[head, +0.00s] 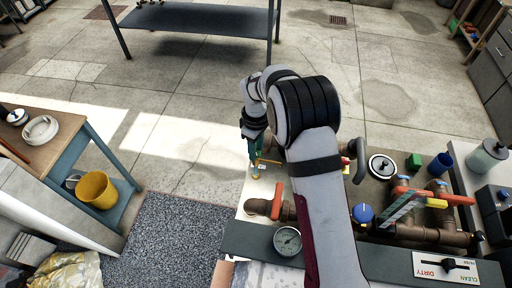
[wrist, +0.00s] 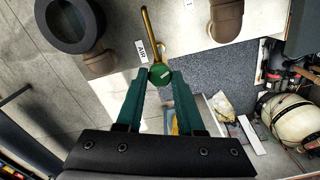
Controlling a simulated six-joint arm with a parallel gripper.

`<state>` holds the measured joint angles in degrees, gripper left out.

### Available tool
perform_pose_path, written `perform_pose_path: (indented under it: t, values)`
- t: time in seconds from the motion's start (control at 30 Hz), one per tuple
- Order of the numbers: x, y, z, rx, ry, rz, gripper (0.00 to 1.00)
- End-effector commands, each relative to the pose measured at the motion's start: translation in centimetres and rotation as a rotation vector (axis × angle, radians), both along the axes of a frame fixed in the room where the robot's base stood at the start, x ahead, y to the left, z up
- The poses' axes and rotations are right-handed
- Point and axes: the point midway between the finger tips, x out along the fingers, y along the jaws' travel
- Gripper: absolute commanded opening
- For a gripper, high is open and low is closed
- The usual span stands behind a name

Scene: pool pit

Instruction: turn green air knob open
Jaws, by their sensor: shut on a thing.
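The green air knob (wrist: 160,75) is a small round green cap at the end of a thin brass rod (wrist: 147,30), beside a white label reading AIR (wrist: 142,51). My gripper (wrist: 160,80) has its two teal fingers closed in on the knob, one on each side, touching it. In the head view my gripper (head: 254,165) points down at the left edge of the pipework bench. The knob itself is too small and too covered by the fingers to make out there. Whether the knob is turned cannot be told.
A pipe with an orange handle (head: 277,200) and a pressure gauge (head: 288,240) stand just in front of my gripper. A blue knob (head: 362,213) and more brown pipes lie right of my arm. A yellow bucket (head: 97,190) sits on the left shelf.

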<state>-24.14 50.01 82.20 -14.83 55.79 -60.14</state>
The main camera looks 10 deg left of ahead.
Motion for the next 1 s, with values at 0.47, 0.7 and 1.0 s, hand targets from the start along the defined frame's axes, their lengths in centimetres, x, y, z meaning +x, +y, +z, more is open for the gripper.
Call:
perform_pose_path:
  t: [0.47,0.7,1.0]
  values:
    - [0.0,0.0,0.0,0.0,0.0,-0.002,0.67]
    - [0.1,0.0,1.0,0.002,-0.002,-0.002,0.67]
    - [0.1,0.1,9.8,0.002,-0.005,-0.003,0.67]
